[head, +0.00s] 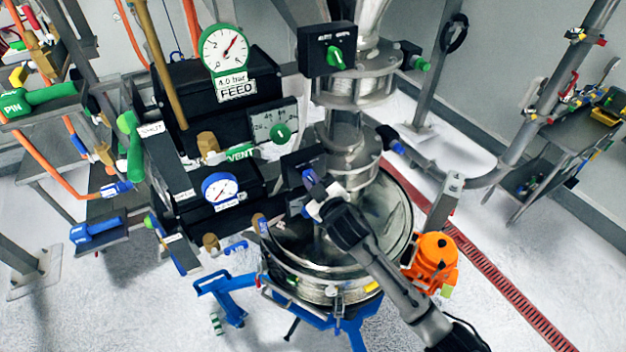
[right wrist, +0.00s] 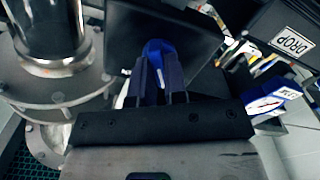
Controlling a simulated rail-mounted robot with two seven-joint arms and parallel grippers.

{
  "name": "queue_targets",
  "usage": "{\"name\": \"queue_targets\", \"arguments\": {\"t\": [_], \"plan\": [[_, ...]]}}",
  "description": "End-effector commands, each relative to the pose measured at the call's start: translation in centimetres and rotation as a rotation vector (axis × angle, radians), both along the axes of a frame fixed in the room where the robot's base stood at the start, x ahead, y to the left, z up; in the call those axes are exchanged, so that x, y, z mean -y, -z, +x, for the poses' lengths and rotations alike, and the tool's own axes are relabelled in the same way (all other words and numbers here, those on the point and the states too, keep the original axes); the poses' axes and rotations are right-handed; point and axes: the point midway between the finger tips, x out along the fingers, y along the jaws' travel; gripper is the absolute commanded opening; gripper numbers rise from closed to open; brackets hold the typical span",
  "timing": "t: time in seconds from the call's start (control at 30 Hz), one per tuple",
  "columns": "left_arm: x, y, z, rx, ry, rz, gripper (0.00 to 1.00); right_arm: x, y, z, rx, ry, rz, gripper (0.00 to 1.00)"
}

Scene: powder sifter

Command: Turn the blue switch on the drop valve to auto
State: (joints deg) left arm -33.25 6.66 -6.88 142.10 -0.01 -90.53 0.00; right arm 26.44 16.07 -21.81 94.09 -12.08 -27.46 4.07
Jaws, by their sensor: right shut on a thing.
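The blue switch (head: 309,178) sits on a dark box (head: 297,163) in front of the metal valve column, in the middle of the head view. My right gripper (head: 314,190) reaches it from the lower right and is shut on it. In the right wrist view the blue switch (right wrist: 154,48) shows between the two dark fingers (right wrist: 160,75), against the black box face (right wrist: 180,25). The fingers and the view angle hide the switch's position marks. A DROP label (right wrist: 292,40) shows at the right of that view. My left gripper is not in view.
A steel vessel (head: 398,215) on a blue frame stands below my right gripper. A black box with a green switch (head: 336,58) is above. Gauges (head: 226,48) and a panel with a green VENT knob (head: 280,133) are left. An orange device (head: 432,262) stands right of the vessel.

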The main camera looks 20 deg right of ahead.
Motion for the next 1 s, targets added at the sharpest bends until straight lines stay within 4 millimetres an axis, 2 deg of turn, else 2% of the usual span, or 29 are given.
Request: {"name": "queue_targets", "arguments": {"t": [0.47,0.5,0.77,1.0], "plan": [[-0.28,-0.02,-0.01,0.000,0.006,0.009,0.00,0.02,0.08,0.02,0.000,0.001,-0.015,0.00],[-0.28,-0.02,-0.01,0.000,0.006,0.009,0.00,0.02,0.08,0.02,0.000,0.001,-0.015,0.14],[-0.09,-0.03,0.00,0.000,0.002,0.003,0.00,0.00,0.04,0.01,0.001,0.000,-0.014,0.38],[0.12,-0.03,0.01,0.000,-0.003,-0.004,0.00,0.00,0.04,-0.05,0.002,0.000,-0.013,0.38]]}}
